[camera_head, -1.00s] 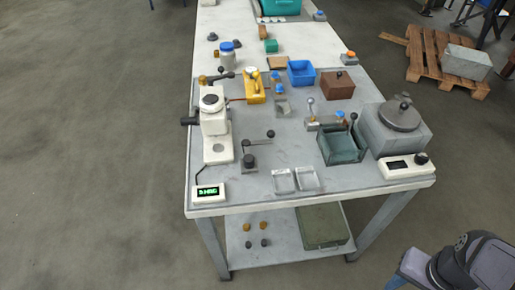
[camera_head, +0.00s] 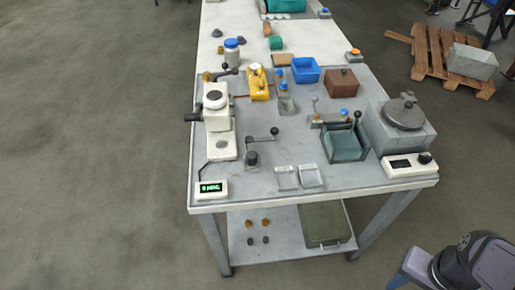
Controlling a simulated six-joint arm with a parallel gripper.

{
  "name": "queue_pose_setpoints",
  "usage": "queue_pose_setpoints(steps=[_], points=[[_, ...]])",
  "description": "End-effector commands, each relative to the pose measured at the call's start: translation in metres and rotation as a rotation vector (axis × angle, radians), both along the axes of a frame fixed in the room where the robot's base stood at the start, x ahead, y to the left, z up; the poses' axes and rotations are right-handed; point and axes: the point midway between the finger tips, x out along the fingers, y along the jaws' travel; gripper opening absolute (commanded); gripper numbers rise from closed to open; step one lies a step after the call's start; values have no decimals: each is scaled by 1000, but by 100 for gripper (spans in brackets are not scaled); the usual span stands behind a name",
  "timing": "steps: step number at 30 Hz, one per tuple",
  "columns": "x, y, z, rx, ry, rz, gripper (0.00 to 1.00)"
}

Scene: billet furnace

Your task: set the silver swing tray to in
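A small silver tray-like piece (camera_head: 287,104) lies near the middle of the bench, just in front of a small blue-topped part (camera_head: 283,87). It looks like the swing tray, but it is too small to be sure, and I cannot tell whether it is in or out. My gripper is not in view.
Around it stand a yellow device (camera_head: 259,84), a blue bin (camera_head: 305,70), a brown box (camera_head: 342,84) and a crank with dark knobs (camera_head: 252,158). Two shallow square trays (camera_head: 287,178) lie at the front. A grey furnace-like block (camera_head: 397,128) stands right.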

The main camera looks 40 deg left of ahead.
Motion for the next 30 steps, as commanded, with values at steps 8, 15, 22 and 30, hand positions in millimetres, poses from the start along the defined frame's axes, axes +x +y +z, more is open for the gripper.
queue_pose_setpoints(steps=[8,15,22,30], points=[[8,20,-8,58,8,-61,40],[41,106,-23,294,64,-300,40],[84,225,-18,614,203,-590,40],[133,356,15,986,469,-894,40]])
